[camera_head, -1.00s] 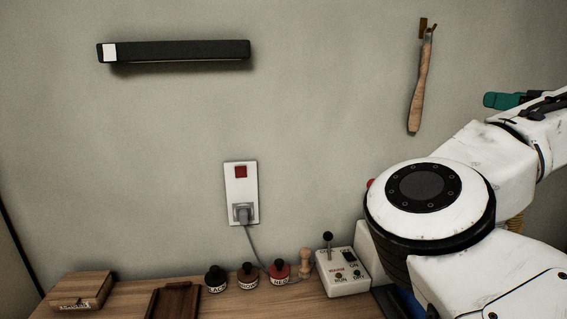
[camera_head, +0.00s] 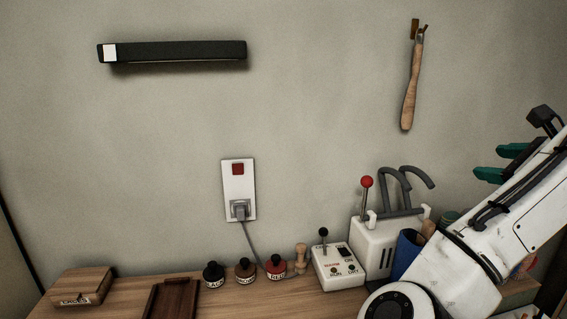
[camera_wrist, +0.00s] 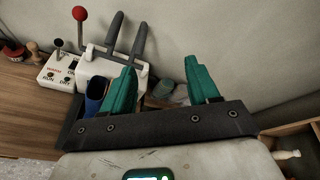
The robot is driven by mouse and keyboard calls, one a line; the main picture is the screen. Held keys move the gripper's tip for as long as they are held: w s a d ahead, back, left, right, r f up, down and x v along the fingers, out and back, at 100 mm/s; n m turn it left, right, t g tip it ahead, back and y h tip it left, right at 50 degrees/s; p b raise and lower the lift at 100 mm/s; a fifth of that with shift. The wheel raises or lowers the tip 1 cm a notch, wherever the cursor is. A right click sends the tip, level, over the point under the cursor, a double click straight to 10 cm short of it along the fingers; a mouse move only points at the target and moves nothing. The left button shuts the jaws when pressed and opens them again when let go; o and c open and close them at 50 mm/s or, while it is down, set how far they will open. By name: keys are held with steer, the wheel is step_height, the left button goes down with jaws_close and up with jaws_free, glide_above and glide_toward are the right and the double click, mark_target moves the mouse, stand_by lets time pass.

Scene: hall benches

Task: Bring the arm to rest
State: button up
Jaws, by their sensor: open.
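My gripper (camera_head: 500,163) has two green fingers. In the head view it is at the right, raised in front of the wall at the upper end of my white arm. In the wrist view my gripper (camera_wrist: 160,70) is open, with a wide gap between the fingers and nothing held there. The fingers appear in front of the bench items, and the distance to them is hard to tell.
A white machine (camera_head: 372,245) with a red-knobbed lever and grey handles stands near my arm. Beside it are a switch box (camera_head: 338,272), a blue cup (camera_head: 405,256) and several bottles. A wooden-handled tool (camera_head: 412,85) and black bar (camera_head: 180,51) are on the wall.

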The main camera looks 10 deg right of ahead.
steer(key=s+a+f+n+g, duration=0.2)
steer(key=s+f+n, duration=0.25)
steer(key=f, duration=0.55)
steer(key=s+a+f+n+g+h, duration=0.1)
steer(key=s+a+f+n+g, duration=0.2)
steer(key=f+n, duration=0.5)
steer(key=s+a+f+n+g, duration=0.2)
steer(key=s+f+n, duration=0.2)
steer(key=f, duration=0.8)
steer(key=s+a+f+n+g, duration=0.2)
steer(key=s+a+f+n, duration=0.2)
steer(key=s+f, duration=0.2)
steer(key=s+a+f+n+g+y, duration=0.1)
steer(key=s+a+f+n, duration=0.3)
steer(key=s, duration=0.7)
steer(key=s+a+f+n+g+y, duration=0.1)
steer(key=s+a+f+n+g, duration=0.2)
steer(key=s+a+f, duration=0.3)
step_height(320, 180, down, 3)
steer(key=shift+s+r+n+g, duration=0.1)
steer(key=shift+s+n+g, duration=0.2)
steer(key=shift+s+n, duration=0.65)
steer(key=shift+s+m, duration=0.3)
